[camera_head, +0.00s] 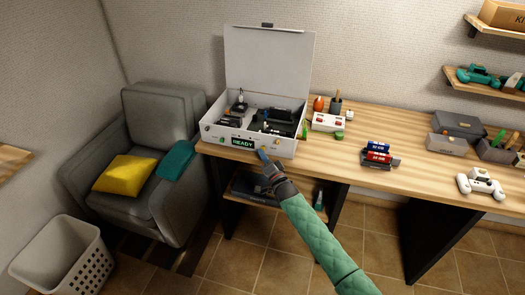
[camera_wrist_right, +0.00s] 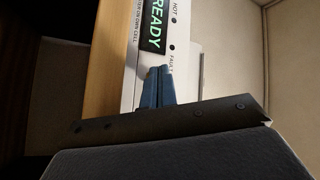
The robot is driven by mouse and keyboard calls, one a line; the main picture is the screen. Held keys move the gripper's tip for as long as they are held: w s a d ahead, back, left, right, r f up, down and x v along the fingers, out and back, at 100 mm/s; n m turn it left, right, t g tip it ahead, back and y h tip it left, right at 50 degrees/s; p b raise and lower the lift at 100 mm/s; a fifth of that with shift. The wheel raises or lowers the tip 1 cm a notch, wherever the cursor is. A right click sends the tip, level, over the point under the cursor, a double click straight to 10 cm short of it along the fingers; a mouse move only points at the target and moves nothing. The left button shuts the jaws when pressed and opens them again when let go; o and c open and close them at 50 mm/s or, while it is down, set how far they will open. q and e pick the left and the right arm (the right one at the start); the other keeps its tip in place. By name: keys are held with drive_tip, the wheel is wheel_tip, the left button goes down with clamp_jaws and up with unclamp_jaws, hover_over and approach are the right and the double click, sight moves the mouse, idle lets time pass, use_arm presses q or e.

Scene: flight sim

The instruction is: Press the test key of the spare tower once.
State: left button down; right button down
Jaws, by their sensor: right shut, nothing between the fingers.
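A white case (camera_head: 250,150) with its lid (camera_head: 268,62) raised stands at the left end of the wooden desk. Its front panel has a green READY display (camera_head: 243,142), which also shows in the wrist view (camera_wrist_right: 154,25) beside labels HOT and FAULT. Small dark devices (camera_head: 240,107) sit inside the case. I cannot tell which thing is the spare tower, and no test key is readable. My right gripper (camera_head: 262,154) is shut and empty, its blue fingertips at the front panel right of the display. In the wrist view the tips (camera_wrist_right: 158,72) are near FAULT; contact is unclear.
A grey armchair (camera_head: 165,195) with a yellow cushion (camera_head: 125,174) stands left of the desk. A white-and-red console (camera_head: 328,122), red and blue cells (camera_head: 378,152) and a white gamepad (camera_head: 481,185) lie on the desk (camera_head: 420,170). The desk between them is mostly clear.

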drive_tip(key=shift+w+d, duration=0.1)
drive_tip(key=shift+w, duration=0.1)
drive_tip(key=shift+s, duration=0.15)
idle(0.5)
drive_tip(key=shift+s+a, duration=0.3)
drive_tip(key=shift+s, duration=0.4)
drive_tip(key=shift+s+p, duration=0.1)
drive_tip(key=shift+p, duration=0.2)
drive_tip(key=shift+s+a+p, duration=0.3)
drive_tip(key=shift+s+p, duration=0.1)
drive_tip(key=shift+s, duration=0.45)
drive_tip(key=s, duration=0.1)
drive_tip(key=s+a+p, duration=0.1)
drive_tip(key=s, duration=0.1)
